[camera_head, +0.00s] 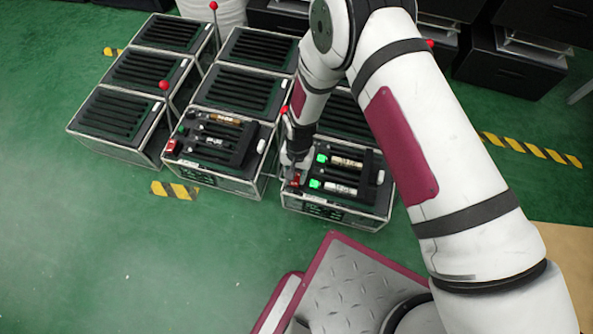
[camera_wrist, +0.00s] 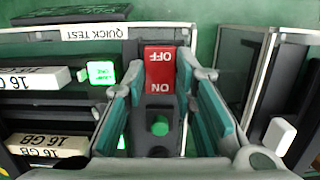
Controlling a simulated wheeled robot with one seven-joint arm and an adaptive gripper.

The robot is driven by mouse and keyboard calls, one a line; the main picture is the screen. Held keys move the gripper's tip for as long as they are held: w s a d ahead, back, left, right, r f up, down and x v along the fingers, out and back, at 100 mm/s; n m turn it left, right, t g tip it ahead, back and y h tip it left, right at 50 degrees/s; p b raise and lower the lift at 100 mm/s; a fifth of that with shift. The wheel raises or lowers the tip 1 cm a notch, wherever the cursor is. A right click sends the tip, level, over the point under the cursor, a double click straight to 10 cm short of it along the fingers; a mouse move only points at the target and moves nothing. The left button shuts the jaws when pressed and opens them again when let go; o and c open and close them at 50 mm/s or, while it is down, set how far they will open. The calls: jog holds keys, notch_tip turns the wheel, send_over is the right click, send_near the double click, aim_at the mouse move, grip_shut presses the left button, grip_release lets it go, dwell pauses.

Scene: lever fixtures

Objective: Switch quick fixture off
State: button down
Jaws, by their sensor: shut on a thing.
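The quick fixture (camera_head: 338,213) is the black box in a clear frame at the front right of the group. Its label, QUICK TEST (camera_wrist: 93,33), shows upside down in the wrist view. A red rocker switch (camera_wrist: 159,70) marked OFF and ON sits at its edge; which way it is tipped I cannot tell. My gripper (camera_head: 294,172) is down at the fixture's left corner. A green light (camera_wrist: 102,73) beside the switch is lit.
A similar fixture (camera_head: 213,165) stands to the left, with a red switch (camera_head: 170,146) and unlit lamps. More black boxes (camera_head: 160,68) stand behind, with red-knobbed rods between. Memory sticks (camera_wrist: 40,78) lie in the quick fixture's slots.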

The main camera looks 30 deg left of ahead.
aim_at(294, 184)
jog(key=shift+s+d+f+t, duration=0.1)
jog(key=shift+s+t, duration=0.35)
jog(key=shift+t, duration=0.55)
jog(key=shift+t+y, duration=0.3)
jog(key=c, duration=1.3)
grip_release()
jog(key=shift+w, duration=0.1)
jog(key=shift+r, duration=0.45)
jog(key=r, duration=0.3)
jog(key=s+r, duration=0.1)
jog(key=r, duration=0.7)
jog(key=shift+s+d, duration=0.15)
